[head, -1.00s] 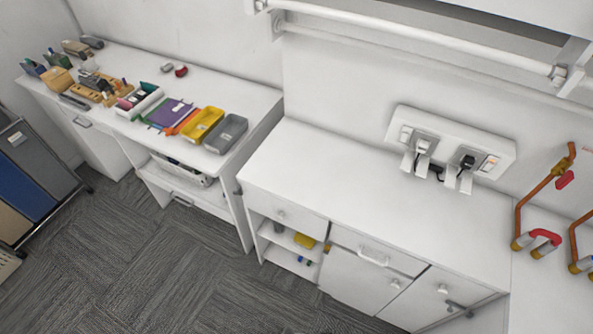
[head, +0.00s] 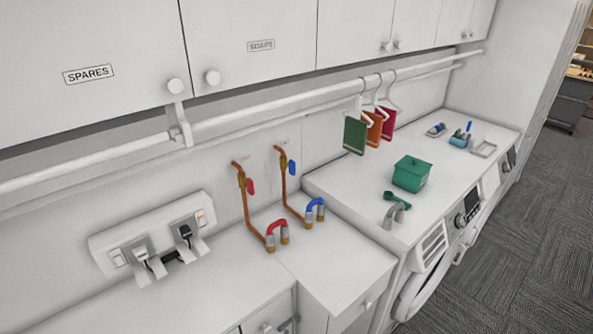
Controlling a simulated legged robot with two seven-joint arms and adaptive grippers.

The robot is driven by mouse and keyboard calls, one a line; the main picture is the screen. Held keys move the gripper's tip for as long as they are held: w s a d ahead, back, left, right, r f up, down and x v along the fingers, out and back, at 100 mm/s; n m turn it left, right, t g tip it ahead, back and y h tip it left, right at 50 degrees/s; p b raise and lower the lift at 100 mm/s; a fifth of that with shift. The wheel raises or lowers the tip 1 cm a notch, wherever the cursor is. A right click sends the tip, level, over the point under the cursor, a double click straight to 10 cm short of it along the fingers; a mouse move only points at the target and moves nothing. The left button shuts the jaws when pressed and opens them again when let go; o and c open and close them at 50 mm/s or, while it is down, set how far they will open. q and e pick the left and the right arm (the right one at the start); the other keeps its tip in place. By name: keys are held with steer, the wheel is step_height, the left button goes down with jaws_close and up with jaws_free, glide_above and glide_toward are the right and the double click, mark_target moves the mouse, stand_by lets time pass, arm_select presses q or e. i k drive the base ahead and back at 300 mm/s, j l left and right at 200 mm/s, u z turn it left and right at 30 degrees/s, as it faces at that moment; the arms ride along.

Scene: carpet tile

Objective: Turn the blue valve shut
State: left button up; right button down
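A blue hose bend (head: 314,206) sits at the foot of that pipe. The left copper pipe (head: 248,211) carries a red valve handle (head: 250,186) and has a red hose bend (head: 277,228) at its foot. Neither of my grippers is in view.
A white socket panel (head: 105,240) with two plugs is left of the pipes. Right of them, a white worktop (head: 345,185) holds a green box (head: 411,174) and a green scoop (head: 396,199). Hangers with coloured cloths (head: 355,135) hang from a white rail (head: 260,116).

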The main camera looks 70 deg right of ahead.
mark_target(292, 164)
steer(key=z, duration=2.3)
